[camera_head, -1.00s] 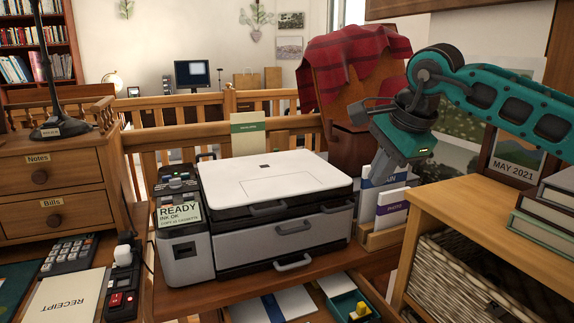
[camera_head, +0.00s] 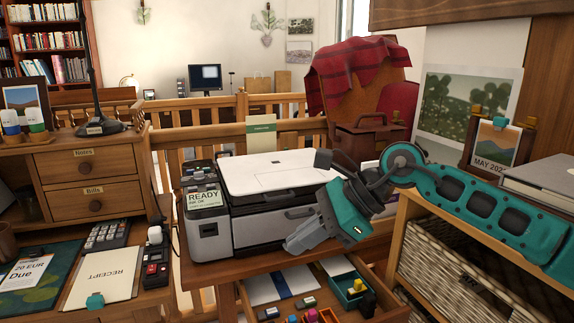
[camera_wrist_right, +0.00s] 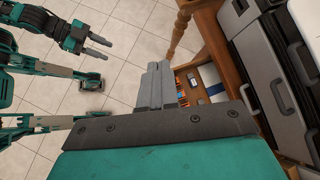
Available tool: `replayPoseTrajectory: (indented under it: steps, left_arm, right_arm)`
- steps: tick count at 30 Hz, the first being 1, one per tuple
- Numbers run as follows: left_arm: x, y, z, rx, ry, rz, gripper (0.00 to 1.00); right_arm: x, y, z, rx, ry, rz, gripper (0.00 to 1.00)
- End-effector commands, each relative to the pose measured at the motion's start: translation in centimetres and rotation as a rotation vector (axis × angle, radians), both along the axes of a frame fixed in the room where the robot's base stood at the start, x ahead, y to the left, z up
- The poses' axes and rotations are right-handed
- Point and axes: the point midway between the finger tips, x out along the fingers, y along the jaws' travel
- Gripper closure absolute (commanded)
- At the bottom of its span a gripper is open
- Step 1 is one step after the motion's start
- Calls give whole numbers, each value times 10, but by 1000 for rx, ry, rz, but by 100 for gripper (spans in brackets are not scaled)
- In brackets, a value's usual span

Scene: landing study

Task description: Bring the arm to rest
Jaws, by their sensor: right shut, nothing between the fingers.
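My right arm, teal, comes in from the right of the head view. Its grey gripper (camera_head: 293,246) points down and left in front of the printer and above an open drawer. In the right wrist view its fingers (camera_wrist_right: 157,72) are together with nothing between them. My left gripper (camera_wrist_right: 110,49) shows at the top left of the wrist view, above the tiled floor. Its two fingers are apart and empty. It is not in the head view.
The white-topped printer (camera_head: 285,172) stands on the desk behind my right gripper. The open drawer (camera_head: 262,290) holds papers and small items. A wooden shelf unit with a wicker basket (camera_head: 440,270) is at right. A calculator (camera_head: 107,236) and receipt clipboard (camera_head: 104,275) lie at left.

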Motion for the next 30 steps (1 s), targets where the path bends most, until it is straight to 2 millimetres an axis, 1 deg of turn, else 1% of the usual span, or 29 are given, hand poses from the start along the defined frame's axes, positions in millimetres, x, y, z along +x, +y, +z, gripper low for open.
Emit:
replayPoseTrajectory:
  steps: [1, 3, 6, 9, 13, 15, 17, 20, 23, 25, 26, 27, 29, 30]
  left_arm:
    - [-1, 1, 5, 2, 5, 2, 57]
    - [-2, 3, 7, 6, 8, 3, 57]
    - [-3, 5, 11, 10, 8, 8, 57]
    - [-7, 8, 14, 14, 12, 12, 57]
    - [-12, 12, 16, 23, 26, 16, 57]
    - [-13, 13, 20, 26, 27, 17, 57]
    - [-12, 14, 24, 29, 23, 17, 57]
    - [-12, 15, 31, 31, 15, 18, 57]
    - [-13, 16, 35, 35, 17, 20, 57]
    - [-14, 17, 38, 38, 21, 21, 57]
    - [-14, 18, 39, 39, 21, 21, 57]
    - [-14, 18, 42, 40, 19, 21, 57]
    - [-13, 19, 46, 41, 15, 22, 57]
    - [-13, 20, 49, 42, 12, 24, 57]
  right_arm:
    - [-14, 18, -2, 102, 90, -12, 100]
    - [-28, 39, 0, 249, 215, -43, 100]
    - [-43, 60, 8, 437, 396, -100, 100]
    - [-53, 72, 17, 618, 587, -172, 100]
    - [-56, 75, 27, 866, 884, -303, 100]
    - [-53, 69, 30, 999, 1055, -387, 100]
    - [-49, 60, 27, 1108, 1201, -467, 100]
    - [-41, 40, 15, 1284, 1449, -613, 100]
    - [-36, 14, -9, 1453, 1693, -774, 100]
    - [-36, -8, -32, 1568, 1862, -896, 100]
    - [-37, -17, -43, 1618, 1932, -950, 100]
    - [-41, -30, -59, 1683, 2024, -1026, 100]
    - [-50, -50, -86, 1780, 2160, -1146, 100]
    - [-59, -63, -104, -1830, -2227, 1218, 100]
